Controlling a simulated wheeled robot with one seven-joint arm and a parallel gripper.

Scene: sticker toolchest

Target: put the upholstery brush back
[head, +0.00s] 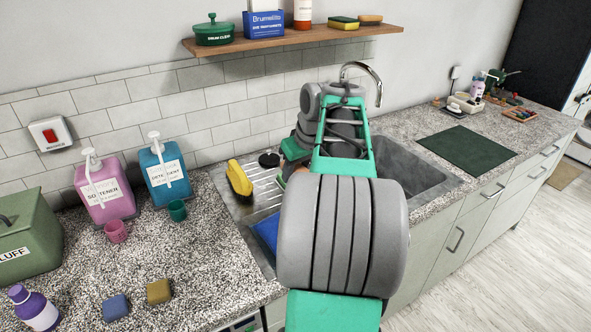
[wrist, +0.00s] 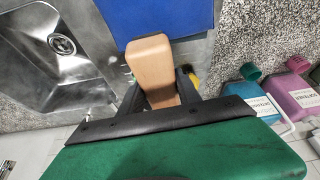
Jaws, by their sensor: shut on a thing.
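My gripper (wrist: 160,92) is shut on a tan, wood-coloured block with rounded edges, which looks like the back of the upholstery brush (wrist: 153,62). Any bristles are hidden. In the wrist view the brush sticks out between the fingers, over the steel drainer and against a blue sheet (wrist: 165,15). I cannot tell how high the brush is held.
The sink (head: 425,172) lies beneath my arm. A yellow-and-black item (head: 239,179) stands on the drainer (head: 264,188). Pink (head: 103,190) and blue (head: 165,172) dispensers stand left. The wall shelf (head: 300,36) holds a pot, blue box, bottle, sponge and tan block (head: 370,19). A dark green mat (head: 468,149) lies clear.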

